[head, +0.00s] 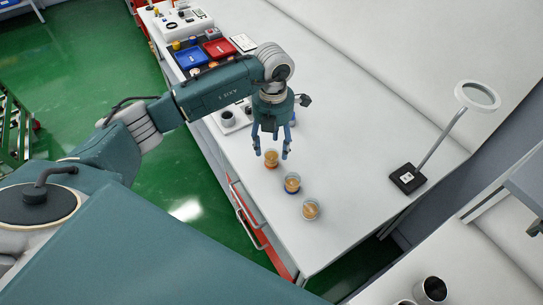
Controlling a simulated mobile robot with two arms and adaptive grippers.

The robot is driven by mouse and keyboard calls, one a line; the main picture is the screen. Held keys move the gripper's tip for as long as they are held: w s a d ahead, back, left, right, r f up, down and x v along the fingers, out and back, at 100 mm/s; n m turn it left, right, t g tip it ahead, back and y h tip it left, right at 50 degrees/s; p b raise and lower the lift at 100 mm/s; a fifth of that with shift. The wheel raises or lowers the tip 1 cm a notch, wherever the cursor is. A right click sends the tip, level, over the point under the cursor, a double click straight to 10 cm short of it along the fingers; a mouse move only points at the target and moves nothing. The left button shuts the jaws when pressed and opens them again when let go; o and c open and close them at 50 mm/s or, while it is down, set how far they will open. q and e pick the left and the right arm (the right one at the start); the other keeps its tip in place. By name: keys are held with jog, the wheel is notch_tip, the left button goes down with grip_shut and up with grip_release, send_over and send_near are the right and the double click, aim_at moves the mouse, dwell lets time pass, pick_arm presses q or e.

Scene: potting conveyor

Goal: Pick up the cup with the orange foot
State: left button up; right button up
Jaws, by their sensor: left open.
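The cup with the orange foot (271,160) stands upright on the white bench, the farthest of three small clear cups with tan contents. A cup with a blue foot (292,184) stands nearer, to its lower right. A third cup with a pale foot (311,210) is nearest the bench corner. My left gripper (271,153) points down over the orange-footed cup, open. Its fingers appear on either side of the cup's upper part. I cannot tell whether they touch it or are still above it. My right gripper is out of view.
The white bench (345,130) is largely clear to the right. A magnifier lamp (407,178) stands at its right edge. Blue (190,57) and red (219,47) trays lie at the far left, behind my arm. A white tray (232,125) lies beside my gripper.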

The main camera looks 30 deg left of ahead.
aim_at(271, 154)
pick_arm(q)
jog(key=f+p, duration=0.2)
jog(key=f, duration=0.1)
jog(key=shift+a+f, duration=0.2)
jog(key=shift+f, duration=0.7)
jog(key=c, duration=1.2)
